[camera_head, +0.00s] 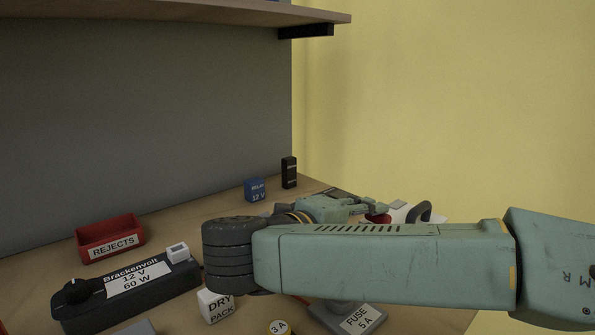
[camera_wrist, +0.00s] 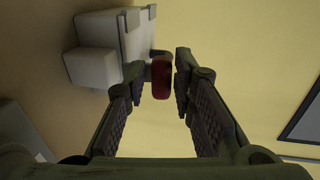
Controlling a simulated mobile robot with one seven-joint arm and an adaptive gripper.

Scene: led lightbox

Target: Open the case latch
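In the wrist view a pale grey-white case (camera_wrist: 97,45) stands at the upper left, with a block jutting from its side. A dark red tab (camera_wrist: 162,78), which looks like the latch, sits at its right on a grey mount. My gripper (camera_wrist: 160,72) is open, with one finger on each side of the red tab. A gap shows at the left finger; the right finger is very close, and I cannot tell if it touches. In the head view my gripper (camera_head: 368,204) is beside the red part (camera_head: 378,219) and the white case (camera_head: 398,214), mostly hidden by my arm.
A red REJECTS bin (camera_head: 110,240), a black Brackenvolt power unit (camera_head: 125,292), a white dry pack (camera_head: 215,304), a blue relay (camera_head: 255,190) and a fuse holder (camera_head: 350,317) stand on the bench. A shelf (camera_head: 170,10) overhangs the back. A yellow wall (camera_head: 450,110) is behind.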

